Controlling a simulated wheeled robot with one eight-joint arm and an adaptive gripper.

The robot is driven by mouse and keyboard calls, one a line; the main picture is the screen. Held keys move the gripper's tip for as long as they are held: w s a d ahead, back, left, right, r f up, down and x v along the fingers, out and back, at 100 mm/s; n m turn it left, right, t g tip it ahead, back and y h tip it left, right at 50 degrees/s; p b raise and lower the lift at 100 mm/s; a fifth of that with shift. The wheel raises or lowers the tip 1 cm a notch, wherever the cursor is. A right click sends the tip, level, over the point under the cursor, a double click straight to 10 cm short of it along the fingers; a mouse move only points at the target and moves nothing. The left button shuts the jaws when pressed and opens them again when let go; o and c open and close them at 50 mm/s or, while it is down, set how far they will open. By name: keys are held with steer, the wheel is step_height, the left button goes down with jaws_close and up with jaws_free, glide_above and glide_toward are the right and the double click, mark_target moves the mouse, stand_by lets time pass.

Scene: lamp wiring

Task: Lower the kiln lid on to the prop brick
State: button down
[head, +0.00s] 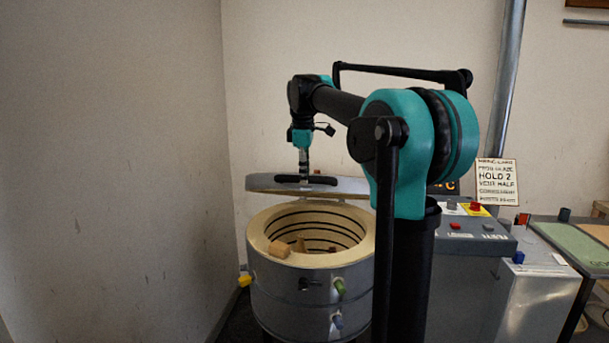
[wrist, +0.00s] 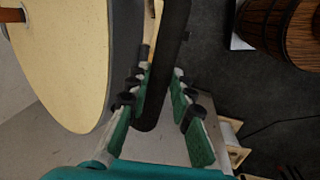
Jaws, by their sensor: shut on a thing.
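The round kiln lid (head: 345,187) is held up above the kiln (head: 310,290), tilted slightly, with a clear gap over the rim at the front. My gripper (head: 304,178) is shut on the lid's black handle bar (head: 322,181). In the wrist view the black bar (wrist: 168,65) runs between the fingers of my gripper (wrist: 158,95), and a cream face of the lid (wrist: 62,60) fills the left. The lid's hinge is hidden behind my arm.
A grey control box (head: 465,235) and a sign (head: 497,182) stand to the right, beside a green-topped table (head: 575,243). A wall is close on the left. Wooden barrels (wrist: 285,30) show in the wrist view.

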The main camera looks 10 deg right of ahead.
steer(key=s+a+f+t, duration=0.1)
steer(key=s+f, duration=0.2)
steer(key=f, duration=0.8)
steer(key=s+a+f+t+h, duration=0.1)
steer(key=s+f+t, duration=0.1)
steer(key=f, duration=0.9)
steer(key=shift+s+f+t, duration=0.3)
steer(key=shift+s+f, duration=0.1)
steer(key=shift+s, duration=0.15)
steer(key=c, duration=1.3)
jaws_free()
steer(key=shift+c, duration=0.2)
steer(key=shift+s+r, duration=0.1)
steer(key=v, duration=1.2)
